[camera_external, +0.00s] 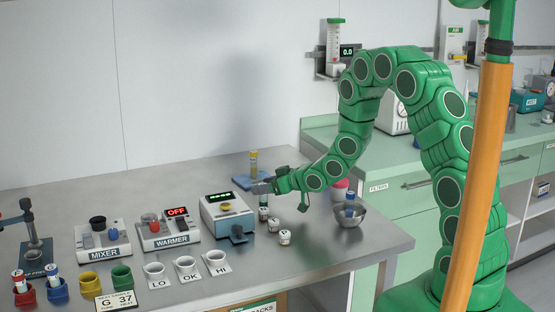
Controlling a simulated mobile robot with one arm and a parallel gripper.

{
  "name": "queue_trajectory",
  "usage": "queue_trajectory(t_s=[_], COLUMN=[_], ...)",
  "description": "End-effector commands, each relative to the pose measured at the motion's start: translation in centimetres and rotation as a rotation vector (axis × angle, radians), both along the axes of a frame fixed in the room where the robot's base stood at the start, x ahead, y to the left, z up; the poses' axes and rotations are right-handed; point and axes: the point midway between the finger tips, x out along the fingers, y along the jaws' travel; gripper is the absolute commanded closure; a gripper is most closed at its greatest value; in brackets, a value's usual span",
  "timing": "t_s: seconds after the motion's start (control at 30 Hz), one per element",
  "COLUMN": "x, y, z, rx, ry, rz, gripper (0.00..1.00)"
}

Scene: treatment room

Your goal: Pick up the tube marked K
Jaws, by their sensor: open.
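No letter K is readable on any tube at this size. My gripper (262,187) is open at the back right of the steel table, low over small white pieces. A yellow-topped tube (253,163) stands upright just behind it, near a blue pad (243,181). White tubes with coloured marks stand in a red cup (24,297) and a blue cup (57,293) at the front left. A blue-capped piece (349,206) sits in a steel bowl (347,218), right of my gripper. My gripper hides part of what is between its fingers.
Small white marked pieces (285,237) lie just in front of my gripper. A mixer (103,238), a warmer (167,230) and a box with a green display (228,216) stand to the left. White cups marked LO, OK and HI (186,267) are in front. The table's right front is clear.

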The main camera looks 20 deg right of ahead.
Motion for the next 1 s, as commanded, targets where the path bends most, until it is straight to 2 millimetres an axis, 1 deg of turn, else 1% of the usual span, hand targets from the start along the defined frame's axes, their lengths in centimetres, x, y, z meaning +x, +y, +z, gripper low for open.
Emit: queue_trajectory(t_s=[0.1,0.27,0.53,0.57,0.9,1.0], x=[1.2,2.2,2.5,2.5,2.5,2.5], y=[0.6,1.4,1.6,1.6,1.5,1.5], z=[-0.6,-1.4,-1.4,-1.4,-1.3,-1.3], rx=[0.000,-0.003,-0.002,-0.002,-0.001,-0.001], ry=[0.001,0.006,0.004,0.004,0.003,0.003], rz=[0.001,0.001,0.000,-0.001,-0.001,0.000], gripper=[0.36,0.36,0.36,0.39,0.92,0.92])
